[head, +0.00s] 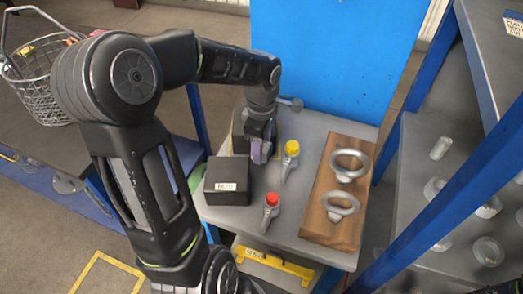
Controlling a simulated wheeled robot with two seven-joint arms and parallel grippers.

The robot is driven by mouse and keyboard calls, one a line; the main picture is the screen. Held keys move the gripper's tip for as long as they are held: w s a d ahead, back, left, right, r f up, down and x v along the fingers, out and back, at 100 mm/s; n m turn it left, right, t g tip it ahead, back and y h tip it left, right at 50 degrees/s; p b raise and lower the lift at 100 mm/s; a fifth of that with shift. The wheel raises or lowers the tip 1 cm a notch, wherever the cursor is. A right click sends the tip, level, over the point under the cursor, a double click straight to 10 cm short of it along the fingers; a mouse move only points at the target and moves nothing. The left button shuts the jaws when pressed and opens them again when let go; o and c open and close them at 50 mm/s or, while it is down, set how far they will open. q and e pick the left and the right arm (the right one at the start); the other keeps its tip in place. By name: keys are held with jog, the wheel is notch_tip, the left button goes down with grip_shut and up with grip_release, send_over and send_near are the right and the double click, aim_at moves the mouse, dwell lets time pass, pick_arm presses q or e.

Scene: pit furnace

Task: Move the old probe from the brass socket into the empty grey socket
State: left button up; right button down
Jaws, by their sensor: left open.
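My left gripper (261,150) points down at the back left of the grey table, behind the black box. It is open, with purple-grey fingertips, and I cannot see anything held between them. I cannot make out the old probe, the brass socket or the empty grey socket; the gripper and arm hide part of the back left of the table. A yellow-capped grey piece (290,158) stands just right of the gripper, apart from it. A red-capped grey piece (270,211) is nearer the front. My right gripper is not in view.
A labelled black box (227,181) sits at the table's left edge. A wooden board (325,214) with two metal rings fills the right side of the grey table (303,130). A blue panel (330,60) rises behind. Shelves with metal parts stand right; a wire basket (35,85) is at left.

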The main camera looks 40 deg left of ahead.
pick_arm(q)
grip_shut()
dwell(0.4)
notch_tip(320, 180, up, 10)
jog(key=shift+b, duration=0.5)
dwell(0.6)
